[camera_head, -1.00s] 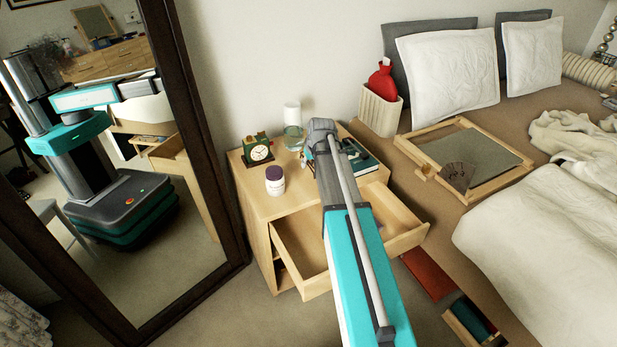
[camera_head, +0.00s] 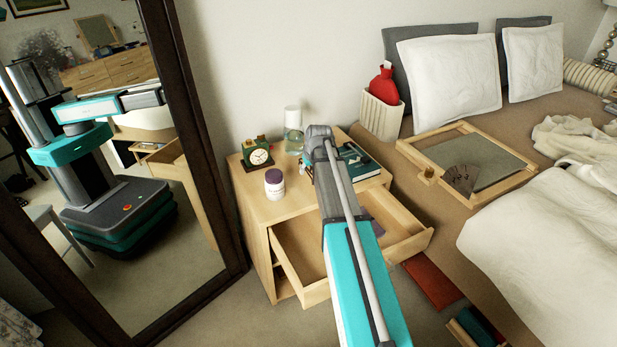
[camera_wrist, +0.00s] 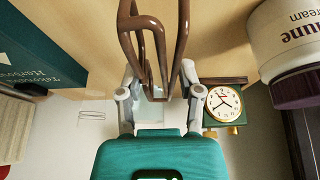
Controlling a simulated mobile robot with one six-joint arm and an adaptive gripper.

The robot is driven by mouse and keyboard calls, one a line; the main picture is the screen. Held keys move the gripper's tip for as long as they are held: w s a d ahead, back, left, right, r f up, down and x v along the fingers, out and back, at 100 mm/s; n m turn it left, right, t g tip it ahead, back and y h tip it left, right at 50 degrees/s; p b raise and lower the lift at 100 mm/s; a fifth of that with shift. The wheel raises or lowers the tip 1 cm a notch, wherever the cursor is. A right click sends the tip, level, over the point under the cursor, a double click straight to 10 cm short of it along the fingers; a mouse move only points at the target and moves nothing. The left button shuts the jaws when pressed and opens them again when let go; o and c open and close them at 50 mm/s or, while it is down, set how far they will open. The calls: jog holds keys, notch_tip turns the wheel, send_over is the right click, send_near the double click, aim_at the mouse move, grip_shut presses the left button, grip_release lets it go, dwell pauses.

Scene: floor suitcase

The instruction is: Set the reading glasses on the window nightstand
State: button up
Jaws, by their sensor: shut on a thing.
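The reading glasses (camera_wrist: 143,23) have a brown frame and show in the wrist view, with their folded-looking thin parts running down between my fingers. My gripper (camera_wrist: 160,88) is shut on them. Behind them is the wooden top of a nightstand (camera_head: 295,207), the only nightstand in view. In the head view my arm reaches over this nightstand and hides the gripper and most of what it holds. I cannot tell whether the glasses touch the top. No window shows, so I cannot tell whether this is the window nightstand.
On the nightstand are a green clock (camera_head: 257,157), a purple-lidded jar (camera_head: 274,183), a glass carafe (camera_head: 293,138) and a teal book (camera_head: 357,165). Its drawer (camera_head: 300,275) is pulled open. A mirror (camera_head: 160,70) stands left. The bed (camera_head: 430,210) with a wooden tray (camera_head: 500,193) lies right.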

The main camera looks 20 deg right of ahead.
aim_at(308, 176)
jog(key=shift+w+d+f, duration=0.1)
jog(key=shift+w+f, duration=0.2)
jog(key=shift+f, duration=0.15)
notch_tip(308, 176, down, 3)
jog(key=b, duration=0.3)
jog(key=shift+b, duration=0.3)
jog(key=o, duration=1)
jog(key=p+v, duration=1.1)
jog(key=v, duration=0.1)
jog(key=shift+r, duration=0.15)
dwell(0.6)
